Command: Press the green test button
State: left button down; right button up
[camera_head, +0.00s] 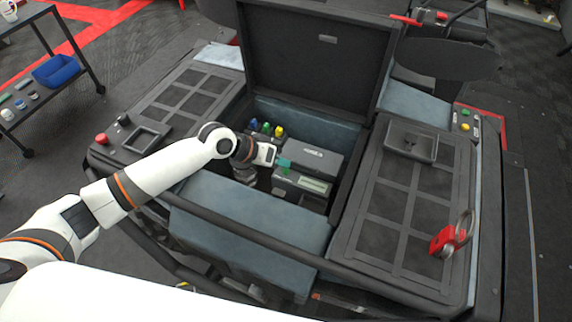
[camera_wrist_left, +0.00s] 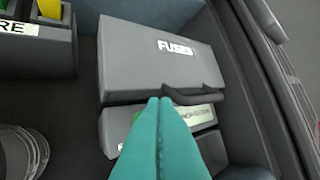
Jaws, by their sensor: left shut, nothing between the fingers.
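My left gripper (camera_head: 284,163) reaches into the open compartment, its teal fingers shut and empty. In the left wrist view the shut fingers (camera_wrist_left: 160,104) point at a grey device with a pale display (camera_wrist_left: 200,116); this device (camera_head: 300,189) also shows in the head view. A small green spot (camera_wrist_left: 136,116), perhaps the green test button, shows at the left edge of the fingers, which hide part of it. I cannot tell whether the fingertips touch the device. My right gripper is not in view.
A grey FUSES case (camera_wrist_left: 160,55) with a dark handle lies right behind the device. Several coloured-top items (camera_head: 267,129) stand at the compartment's back left. The raised lid (camera_head: 315,65) stands behind. A red padlock (camera_head: 443,241) is on the right deck.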

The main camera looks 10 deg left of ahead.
pick_arm(q)
notch_tip(320, 180, up, 5)
jog(key=p, duration=0.5)
dwell(0.8)
